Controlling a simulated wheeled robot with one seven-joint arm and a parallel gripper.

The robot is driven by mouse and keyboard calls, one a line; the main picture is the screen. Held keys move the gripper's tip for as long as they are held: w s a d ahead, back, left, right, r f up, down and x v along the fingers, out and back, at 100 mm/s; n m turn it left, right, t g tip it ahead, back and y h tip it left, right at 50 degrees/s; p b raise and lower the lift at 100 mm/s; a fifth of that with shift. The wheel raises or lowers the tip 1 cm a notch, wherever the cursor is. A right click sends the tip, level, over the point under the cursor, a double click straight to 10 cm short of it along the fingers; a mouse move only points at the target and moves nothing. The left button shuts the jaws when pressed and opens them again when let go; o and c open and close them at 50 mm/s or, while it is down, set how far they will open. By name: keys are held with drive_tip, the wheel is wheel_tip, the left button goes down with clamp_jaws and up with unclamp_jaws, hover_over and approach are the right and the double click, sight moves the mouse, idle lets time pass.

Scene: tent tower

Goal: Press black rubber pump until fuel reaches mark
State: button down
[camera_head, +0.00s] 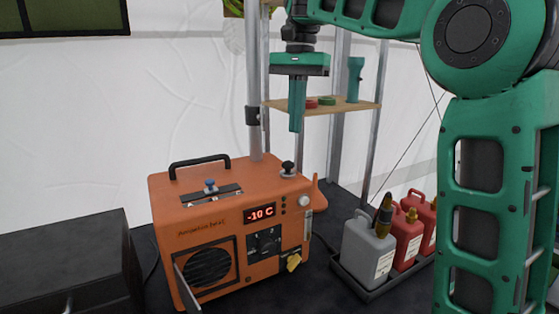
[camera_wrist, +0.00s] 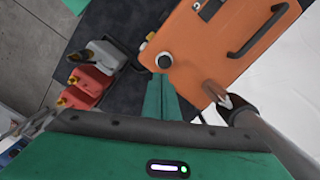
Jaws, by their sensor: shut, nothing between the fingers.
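The orange heater (camera_head: 230,215) stands on the dark surface, its display reading "-10 C". A small black rubber pump (camera_head: 288,168) sits on a light base at the right of the heater's top. It also shows near the heater's corner in the wrist view (camera_wrist: 164,61). My gripper (camera_head: 296,129) points straight down, shut and empty, above the pump with a clear gap between them. In the wrist view its closed fingertips (camera_wrist: 160,82) appear just below the pump. I cannot make out a fuel level or mark.
A metal pole (camera_head: 254,80) rises behind the heater, close to my gripper. A wooden shelf (camera_head: 345,106) holds red and green rolls and a teal item. Grey and red canisters stand in a black tray (camera_head: 366,289) to the right. A black box (camera_head: 70,265) is at left.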

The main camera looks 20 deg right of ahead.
sight(289, 162)
drive_tip(key=shift+w+a+r, duration=0.25)
drive_tip(key=shift+w+a, duration=0.05)
drive_tip(key=shift+w, duration=0.1)
drive_tip(key=shift+f, duration=0.1)
drive_tip(key=shift+s+a+f, duration=0.1)
drive_tip(key=shift+a+f, duration=0.1)
drive_tip(key=shift+f, duration=1.5)
drive_tip(key=shift+s+a+f, duration=0.1)
drive_tip(key=shift+a+f, duration=0.05)
drive_tip(key=shift+f, duration=1.5)
drive_tip(key=shift+f, duration=0.9)
drive_tip(key=shift+w, duration=0.15)
drive_tip(key=shift+w+d+r, duration=0.25)
drive_tip(key=shift+w+d, duration=0.2)
drive_tip(key=shift+d, duration=0.1)
drive_tip(key=shift+w+d+r, duration=0.25)
drive_tip(key=shift+w+d, duration=0.15)
drive_tip(key=shift+d, duration=0.15)
